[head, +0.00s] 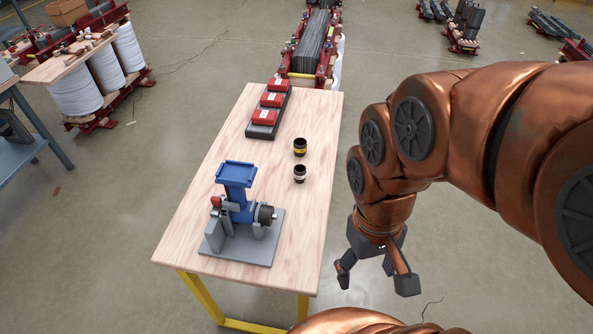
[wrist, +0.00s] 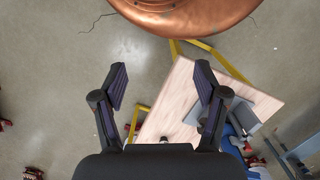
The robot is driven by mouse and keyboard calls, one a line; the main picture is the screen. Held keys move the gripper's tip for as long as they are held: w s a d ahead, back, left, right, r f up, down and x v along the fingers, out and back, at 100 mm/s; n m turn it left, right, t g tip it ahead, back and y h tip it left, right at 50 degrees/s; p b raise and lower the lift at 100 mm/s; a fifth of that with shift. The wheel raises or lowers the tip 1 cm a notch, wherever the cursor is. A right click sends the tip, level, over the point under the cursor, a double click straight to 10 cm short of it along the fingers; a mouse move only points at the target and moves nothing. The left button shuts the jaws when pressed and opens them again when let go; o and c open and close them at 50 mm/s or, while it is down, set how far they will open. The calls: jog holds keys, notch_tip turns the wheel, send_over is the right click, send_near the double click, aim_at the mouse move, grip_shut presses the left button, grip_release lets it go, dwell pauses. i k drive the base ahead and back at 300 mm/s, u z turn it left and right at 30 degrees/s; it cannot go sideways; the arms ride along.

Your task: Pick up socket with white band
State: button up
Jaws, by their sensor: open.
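The socket with the white band (head: 299,174) is a small black cylinder standing upright on the wooden table (head: 215,140), near its right edge in the head view. A similar socket with a yellow band (head: 300,147) stands just behind it, a small gap apart. My gripper (head: 376,279) is open and empty, off the table's right side, pointing down and apart from both sockets. In the wrist view its two fingers (wrist: 160,84) are spread wide, with floor and a table corner below. I cannot make out the white band in the wrist view.
A blue and grey fixture (head: 238,215) stands at the table's near end, left of the sockets. A dark tray (head: 251,131) with red blocks (head: 268,117) lies further back. The table is bare around the sockets. Red racks (head: 318,50) stand beyond the table's far end.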

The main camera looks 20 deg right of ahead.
aim_at(299, 172)
jog(key=z, duration=1.3)
jog(key=k, duration=1)
jog(key=u, duration=1.75)
jog(key=i, duration=1)
jog(key=z, duration=0.05)
